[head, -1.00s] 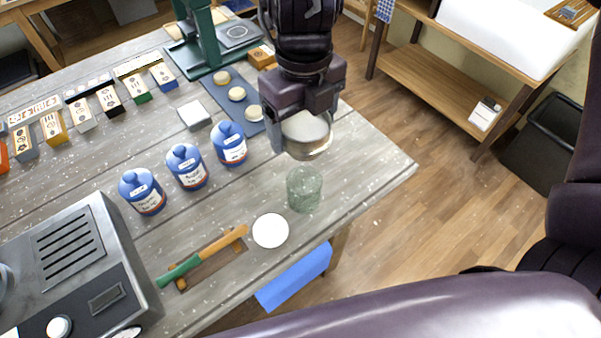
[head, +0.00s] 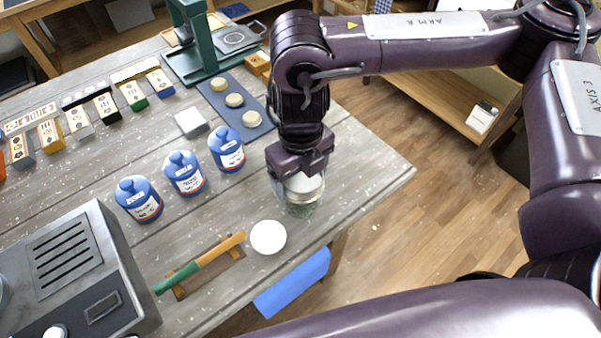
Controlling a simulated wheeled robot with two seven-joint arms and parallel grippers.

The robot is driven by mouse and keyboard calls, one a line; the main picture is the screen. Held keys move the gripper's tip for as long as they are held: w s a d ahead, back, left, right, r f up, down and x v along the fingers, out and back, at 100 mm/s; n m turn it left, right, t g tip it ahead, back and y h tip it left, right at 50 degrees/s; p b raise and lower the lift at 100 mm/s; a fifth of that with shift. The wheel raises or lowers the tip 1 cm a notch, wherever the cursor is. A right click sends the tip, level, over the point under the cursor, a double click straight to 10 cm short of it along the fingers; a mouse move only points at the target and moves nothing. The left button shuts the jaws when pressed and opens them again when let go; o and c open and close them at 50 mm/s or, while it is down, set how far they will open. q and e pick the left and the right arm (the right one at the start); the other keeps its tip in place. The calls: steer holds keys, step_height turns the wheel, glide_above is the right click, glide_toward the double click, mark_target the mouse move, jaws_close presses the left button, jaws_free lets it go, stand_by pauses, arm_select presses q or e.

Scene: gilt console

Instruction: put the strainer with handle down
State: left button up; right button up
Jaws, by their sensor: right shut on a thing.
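My right gripper (head: 299,171) points down near the table's right edge and is shut on the strainer with handle (head: 306,186). The strainer shows as a pale, shallow round shape with a shiny rim; its handle is hidden by the gripper. A clear greenish glass (head: 301,209) is directly under it, mostly covered by the strainer and gripper. I cannot tell whether the strainer touches the glass rim. My left gripper is not in view.
The grey table (head: 345,180) has free room right of the glass. Several blue canisters (head: 184,173) stand to the left. A dark mat (head: 231,100) with round pieces lies behind.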

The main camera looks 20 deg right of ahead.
mark_target(301, 183)
steer(key=shift+f, duration=0.3)
steer(key=o, duration=1)
steer(key=shift+o, duration=0.2)
steer(key=shift+r, duration=0.55)
step_height(301, 183, up, 12)
steer(key=shift+f, duration=0.2)
steer(key=shift+s+f, duration=0.1)
